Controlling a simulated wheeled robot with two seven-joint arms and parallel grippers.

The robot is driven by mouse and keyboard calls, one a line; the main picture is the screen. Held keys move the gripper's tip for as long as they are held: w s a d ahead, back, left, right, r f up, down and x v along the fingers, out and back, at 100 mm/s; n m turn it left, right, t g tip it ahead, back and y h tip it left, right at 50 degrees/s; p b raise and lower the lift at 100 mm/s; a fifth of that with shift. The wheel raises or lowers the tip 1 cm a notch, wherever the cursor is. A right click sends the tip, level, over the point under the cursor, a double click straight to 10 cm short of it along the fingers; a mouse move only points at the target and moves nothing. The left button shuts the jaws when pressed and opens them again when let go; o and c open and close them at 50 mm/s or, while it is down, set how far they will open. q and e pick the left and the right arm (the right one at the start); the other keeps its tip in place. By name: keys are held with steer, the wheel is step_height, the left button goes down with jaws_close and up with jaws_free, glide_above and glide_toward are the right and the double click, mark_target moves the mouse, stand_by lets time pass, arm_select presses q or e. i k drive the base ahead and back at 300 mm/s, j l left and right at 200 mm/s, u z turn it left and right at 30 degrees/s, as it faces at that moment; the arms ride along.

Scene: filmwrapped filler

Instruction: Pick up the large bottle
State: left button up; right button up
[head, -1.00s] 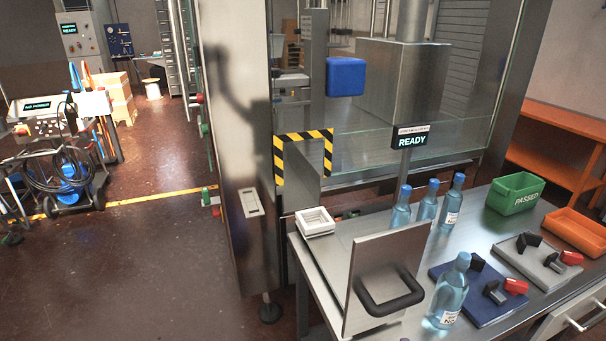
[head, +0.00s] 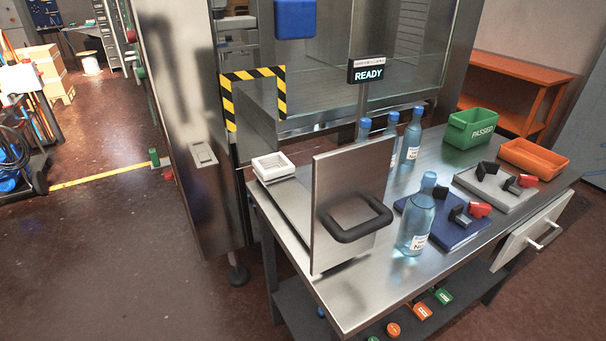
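A large clear blue bottle (head: 416,218) with a blue cap and a white label stands upright at the front of the steel table (head: 370,290), beside a blue fixture plate. Behind it stand more blue-capped bottles: one (head: 411,138) at the right, one (head: 389,146) in the middle and one (head: 364,131) at the left, partly hidden by the metal panel. The front bottle looks the biggest, but it is also nearest. Neither of my grippers is in the head view.
A metal panel with a black handle (head: 355,222) stands upright left of the front bottle. A blue plate (head: 455,230) and a grey plate (head: 500,193) hold black and red clamps. A green bin (head: 471,129), an orange bin (head: 533,158) and a white tray (head: 273,167) sit farther back.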

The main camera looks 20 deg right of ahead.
mark_target(419, 215)
steer(key=z, duration=1.6)
